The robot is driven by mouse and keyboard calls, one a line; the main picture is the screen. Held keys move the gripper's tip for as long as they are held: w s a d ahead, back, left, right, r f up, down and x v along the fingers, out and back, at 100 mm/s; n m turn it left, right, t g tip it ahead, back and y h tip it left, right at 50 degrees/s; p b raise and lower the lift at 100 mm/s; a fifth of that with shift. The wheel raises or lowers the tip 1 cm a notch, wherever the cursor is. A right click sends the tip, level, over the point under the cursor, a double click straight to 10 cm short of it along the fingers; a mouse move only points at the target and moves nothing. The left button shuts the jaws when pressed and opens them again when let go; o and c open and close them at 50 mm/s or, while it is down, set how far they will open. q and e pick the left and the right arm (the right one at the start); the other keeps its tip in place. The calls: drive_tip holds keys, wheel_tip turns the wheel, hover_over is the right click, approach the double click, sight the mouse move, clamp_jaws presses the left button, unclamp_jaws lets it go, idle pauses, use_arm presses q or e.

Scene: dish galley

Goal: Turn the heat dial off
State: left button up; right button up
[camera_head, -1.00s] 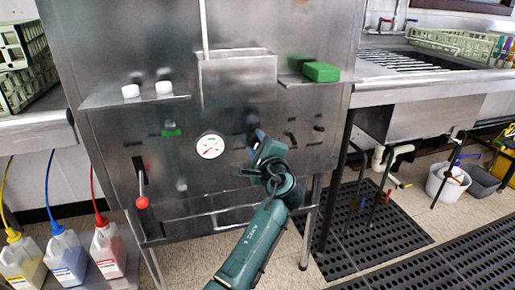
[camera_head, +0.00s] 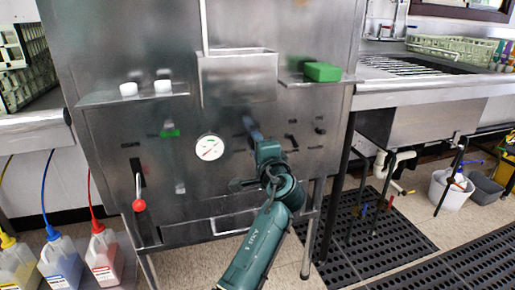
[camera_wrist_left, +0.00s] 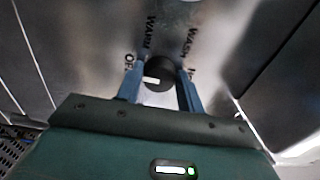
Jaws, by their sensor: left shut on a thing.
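The heat dial (camera_wrist_left: 161,72) is a round black knob with a white mark on the steel panel. In the left wrist view the labels OFF, WARM and WASH stand around it, and a fourth label is partly hidden. The white mark is at the dial's left side, on the side of the OFF label. My left gripper (camera_head: 254,131) is shut on the dial, with one blue finger on each side of it. In the head view the gripper hides the dial. My right gripper is not in view.
A round gauge (camera_head: 209,147) sits left of my gripper, and a red-knobbed lever (camera_head: 139,205) farther left. A steel box (camera_head: 237,78) and a shelf with a green block (camera_head: 322,71) are above. Small switches (camera_head: 291,142) are on the right.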

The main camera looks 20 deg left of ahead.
use_arm(q)
drive_tip(key=o, duration=1)
drive_tip(key=shift+c, duration=0.2)
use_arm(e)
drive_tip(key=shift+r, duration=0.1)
